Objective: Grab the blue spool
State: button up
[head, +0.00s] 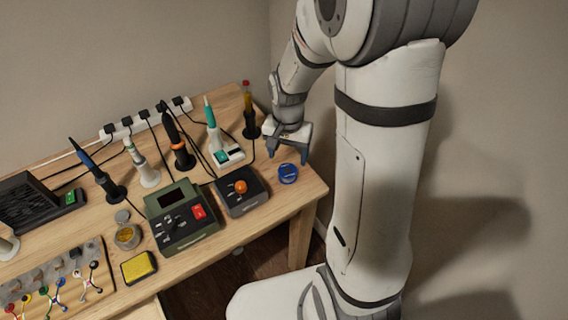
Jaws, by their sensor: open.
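The blue spool (288,173) lies on the right end of the wooden table, near its right edge. My gripper (287,157) is just behind and above the spool in the picture, with its two dark fingers spread apart and pointing down. The gripper is open and nothing shows between its fingers. I cannot tell the exact height of the fingertips over the table.
A dark box with an orange knob (241,188) stands just left of the spool. A soldering iron in a white stand (224,150) and a yellow-handled iron (250,115) stand behind. A green station (181,215) is further left.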

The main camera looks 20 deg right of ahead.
aim_at(287, 171)
jog(key=f, duration=0.7)
jog(key=shift+w+d+f, duration=0.1)
jog(key=shift+w+f, duration=0.1)
jog(key=shift+f, duration=0.1)
jog(key=shift+c, duration=0.4)
jog(key=c, duration=0.9)
jog(key=shift+r, duration=0.1)
